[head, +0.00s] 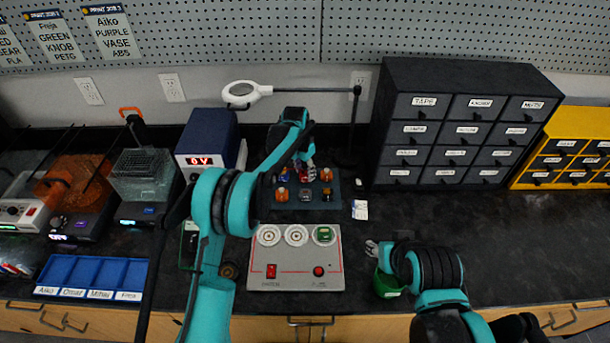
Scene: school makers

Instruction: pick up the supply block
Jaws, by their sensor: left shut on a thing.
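My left gripper (304,165) reaches down over the dark tray (333,212) in the middle of the bench. It is shut on a small block, seemingly the supply block; its own arm and fingers hide most of it, with red showing there. I cannot tell whether the block is clear of the tray. Several small blocks stand in the tray, among them an orange one (282,194) and a grey one (305,195). My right gripper (372,248) is low at the right of the grey panel, beside a green container (387,285); its opening is unclear.
The grey panel (295,280) with three round sockets, a red switch and a red button lies in front of the tray. A blue power supply (208,135) and a magnifier lamp (240,93) stand behind. Dark drawers (462,75) stand right. The right bench is clear.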

